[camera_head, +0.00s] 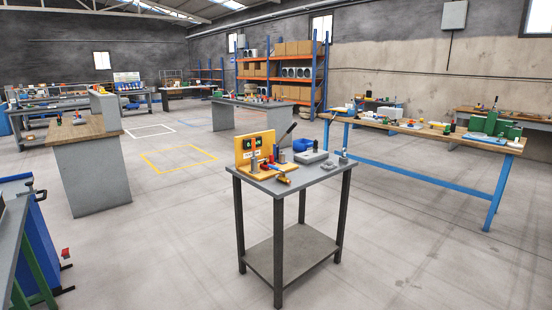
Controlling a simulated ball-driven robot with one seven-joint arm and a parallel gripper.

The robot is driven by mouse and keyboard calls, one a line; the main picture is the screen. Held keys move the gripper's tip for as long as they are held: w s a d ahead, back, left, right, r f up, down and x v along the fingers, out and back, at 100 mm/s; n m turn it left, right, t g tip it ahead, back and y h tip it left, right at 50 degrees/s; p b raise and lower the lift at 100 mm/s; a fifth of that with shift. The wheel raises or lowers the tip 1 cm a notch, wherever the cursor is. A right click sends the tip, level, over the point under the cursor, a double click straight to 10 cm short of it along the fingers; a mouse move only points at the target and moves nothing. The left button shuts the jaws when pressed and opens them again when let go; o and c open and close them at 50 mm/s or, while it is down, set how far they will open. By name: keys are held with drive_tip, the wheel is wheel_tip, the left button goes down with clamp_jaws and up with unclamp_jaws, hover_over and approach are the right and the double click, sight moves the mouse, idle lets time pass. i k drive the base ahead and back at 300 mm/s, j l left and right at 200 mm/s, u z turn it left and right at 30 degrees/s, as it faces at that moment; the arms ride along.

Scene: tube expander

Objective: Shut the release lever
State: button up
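A small grey table (322,177) stands in the middle of the view. A yellow board with an upright panel (243,146) stands on its left part, with small metal and red parts on its base. A dark lever-like handle (288,132) slants up to the right behind these parts. A tool with orange and yellow parts (283,179) lies at the board's front edge. I cannot tell which part is the release lever, or whether it is open or shut; the parts are too small. My gripper is not in view.
A grey block (310,157), a blue item (303,144) and a small upright piece (343,157) share the table. A blue-legged bench (400,125) stands behind right, a grey bench (90,175) left. Blue equipment (35,235) is near at left. The floor around the table is open.

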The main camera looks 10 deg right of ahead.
sight(270, 166)
drive_tip(key=i+l, duration=0.15)
drive_tip(key=i, duration=0.65)
drive_tip(key=i+l+z, duration=0.1)
drive_tip(key=i, duration=0.75)
